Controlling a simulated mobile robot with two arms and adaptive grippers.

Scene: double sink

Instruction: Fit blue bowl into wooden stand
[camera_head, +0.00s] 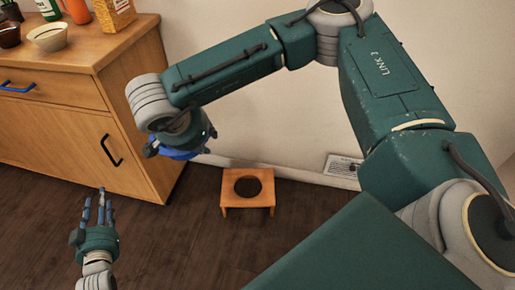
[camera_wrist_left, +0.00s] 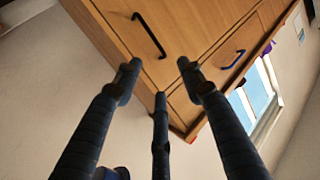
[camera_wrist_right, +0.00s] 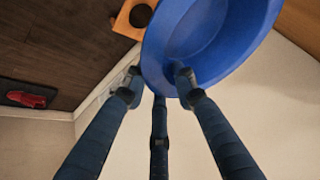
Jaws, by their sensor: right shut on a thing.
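The blue bowl (camera_wrist_right: 215,45) is held by my right gripper (camera_wrist_right: 160,85), whose fingers are shut on its rim in the right wrist view. In the head view the blue bowl (camera_head: 185,154) is mostly hidden behind my right gripper (camera_head: 180,140). It is up in the air near the cabinet's right side, to the left of and apart from the stand. The wooden stand (camera_head: 230,205), with a round dark hole in its top, stands on the floor by the wall. Part of the stand (camera_wrist_right: 122,22) also shows in the right wrist view. My left gripper (camera_head: 101,197) is open and empty before the cabinet.
A wooden cabinet (camera_head: 75,145) stands at the left. On its top are a white bowl (camera_head: 48,38), a dark bowl (camera_head: 9,35), bottles and a box (camera_head: 113,13). A vent (camera_head: 343,167) is low on the wall. Dark floor around the stand is clear.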

